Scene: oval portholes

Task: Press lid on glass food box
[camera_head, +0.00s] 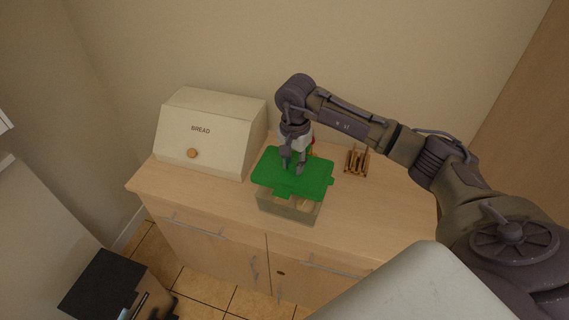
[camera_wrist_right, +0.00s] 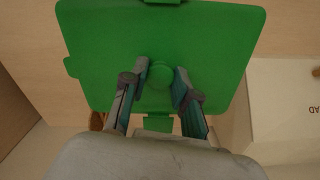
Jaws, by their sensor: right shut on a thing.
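The green lid (camera_head: 310,180) is a flat rectangle with tabs at its edges and a round knob (camera_wrist_right: 159,78) in its middle. My right gripper (camera_head: 294,170) comes down from above and is shut on the knob; its fingers also show in the wrist view (camera_wrist_right: 160,85), one each side of the knob. The glass food box (camera_head: 288,212) stands on the cabinet top under the lid, with pale contents visible near its front. The lid covers most of the box opening; I cannot tell whether it touches the rim. My left gripper is not in view.
A cream bread bin (camera_head: 215,128) stands left of the box on the wooden cabinet top (camera_head: 375,215). A small wooden rack (camera_head: 357,163) stands at the back right. A red thing (camera_head: 313,142) shows partly behind my gripper. The top right of the box is clear.

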